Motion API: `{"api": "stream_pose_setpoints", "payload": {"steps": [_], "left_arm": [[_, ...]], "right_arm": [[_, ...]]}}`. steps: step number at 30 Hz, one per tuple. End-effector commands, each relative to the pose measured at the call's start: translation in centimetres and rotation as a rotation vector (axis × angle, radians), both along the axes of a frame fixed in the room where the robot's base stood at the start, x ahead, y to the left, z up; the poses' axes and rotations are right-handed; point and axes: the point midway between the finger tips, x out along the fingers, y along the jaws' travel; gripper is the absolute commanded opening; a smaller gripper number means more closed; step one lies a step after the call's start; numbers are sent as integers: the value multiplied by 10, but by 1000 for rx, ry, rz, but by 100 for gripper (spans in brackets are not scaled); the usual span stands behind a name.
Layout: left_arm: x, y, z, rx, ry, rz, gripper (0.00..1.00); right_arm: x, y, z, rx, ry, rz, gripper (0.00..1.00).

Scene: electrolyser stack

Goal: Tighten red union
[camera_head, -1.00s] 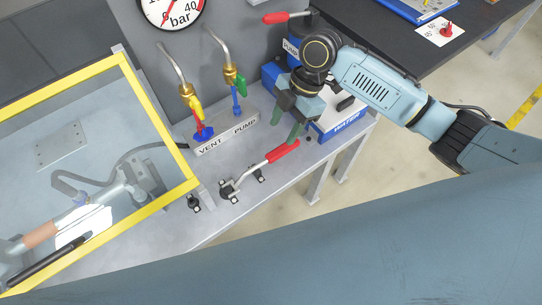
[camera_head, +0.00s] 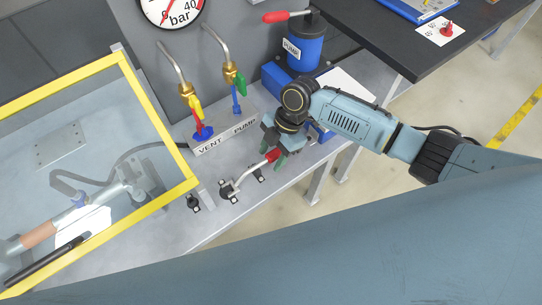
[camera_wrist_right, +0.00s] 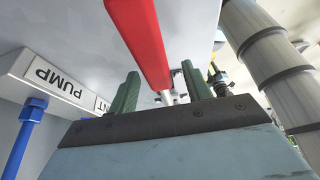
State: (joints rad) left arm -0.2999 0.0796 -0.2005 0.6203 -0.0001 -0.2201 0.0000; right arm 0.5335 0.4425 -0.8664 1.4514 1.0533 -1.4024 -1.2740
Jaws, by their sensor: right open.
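A red fitting (camera_head: 199,126) stands in the VENT position with a blue nut at its foot, below a brass valve with a yellow lever (camera_head: 196,103). I cannot tell how tight it is. My right gripper (camera_head: 275,152) is open, with its green fingers around or just above the red handle (camera_head: 272,156) of a toggle clamp (camera_head: 228,191). In the right wrist view the red handle (camera_wrist_right: 140,40) runs between the green fingers (camera_wrist_right: 160,88); I cannot tell whether they touch it. My left gripper is not in view.
The grey VENT/PUMP block (camera_head: 225,133) stands behind the clamp. The PUMP line has a green lever (camera_head: 240,86) and a blue nut. A yellow-framed clear panel (camera_head: 188,183) is at left, a blue pump (camera_head: 300,48) at back. The bench front is narrow.

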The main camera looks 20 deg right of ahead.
Motion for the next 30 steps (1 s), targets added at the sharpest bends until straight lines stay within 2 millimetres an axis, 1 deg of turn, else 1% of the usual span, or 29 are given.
{"api": "stream_pose_setpoints", "payload": {"steps": [1, 3, 10, 11, 21, 22, 30], "left_arm": [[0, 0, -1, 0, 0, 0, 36], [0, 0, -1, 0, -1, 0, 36], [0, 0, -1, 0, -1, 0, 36], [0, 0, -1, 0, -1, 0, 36], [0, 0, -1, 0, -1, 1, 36], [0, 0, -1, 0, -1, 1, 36], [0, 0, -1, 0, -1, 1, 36]], "right_arm": [[-1, 2, -6, -1, 2, 0, 49], [-2, 4, -10, -1, 1, 0, 49], [-2, 4, -12, -1, 0, 0, 49], [-2, 4, -11, -1, 0, 0, 48], [-2, 4, -11, -1, 0, 0, 3], [-2, 4, -11, -1, 0, 0, 0], [-1, 4, -9, -1, -1, 0, 0]]}}
